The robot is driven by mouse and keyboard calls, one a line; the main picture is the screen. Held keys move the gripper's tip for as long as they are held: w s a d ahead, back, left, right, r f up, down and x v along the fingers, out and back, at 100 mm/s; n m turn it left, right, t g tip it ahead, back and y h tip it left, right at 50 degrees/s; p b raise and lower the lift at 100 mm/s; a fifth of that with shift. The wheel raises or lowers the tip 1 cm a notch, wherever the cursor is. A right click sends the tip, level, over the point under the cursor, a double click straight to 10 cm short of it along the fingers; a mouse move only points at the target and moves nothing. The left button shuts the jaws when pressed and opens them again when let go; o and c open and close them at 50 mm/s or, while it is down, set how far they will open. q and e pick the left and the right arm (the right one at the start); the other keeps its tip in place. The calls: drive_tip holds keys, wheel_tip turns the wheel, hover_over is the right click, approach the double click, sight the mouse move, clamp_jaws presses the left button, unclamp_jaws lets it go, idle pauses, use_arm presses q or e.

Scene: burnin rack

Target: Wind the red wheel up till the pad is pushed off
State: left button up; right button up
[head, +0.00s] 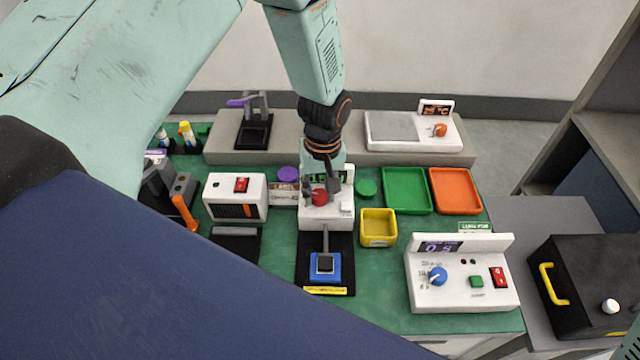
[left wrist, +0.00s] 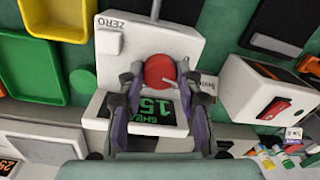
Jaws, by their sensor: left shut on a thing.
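The red wheel (head: 319,196) sits on the front of a white gauge unit (head: 340,215). It also shows in the left wrist view (left wrist: 159,69), with a pale mark on its face. My left gripper (head: 321,190) comes down from above and is shut on the wheel, one finger on each side. In the left wrist view the unit's green display (left wrist: 152,112) reads about 15, upside down.
A yellow bin (head: 378,240) stands close right of the unit, with green (head: 405,170) and orange (head: 455,172) trays behind. A white box with a red switch (head: 236,207) is on the left. A white panel with a blue knob (head: 437,277) is at front right.

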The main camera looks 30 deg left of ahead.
use_arm(q)
drive_tip(key=m+p, duration=0.2)
drive_tip(key=m, duration=0.3)
drive_tip(key=shift+r+m, duration=0.15)
drive_tip(key=shift+m, duration=0.15)
drive_tip(key=m+p, duration=0.2)
drive_tip(key=m, duration=0.3)
drive_tip(key=shift+t, duration=0.3)
drive_tip(key=m+p, duration=0.2)
drive_tip(key=m, duration=0.3)
drive_tip(key=shift+a+m, duration=0.1)
drive_tip(key=shift+m, duration=0.3)
drive_tip(key=shift+w+m+p, duration=0.1)
drive_tip(key=shift+m+p, duration=0.55)
drive_tip(key=shift+m, duration=1.55)
drive_tip(key=o, duration=0.7)
drive_tip(key=shift+o, duration=1)
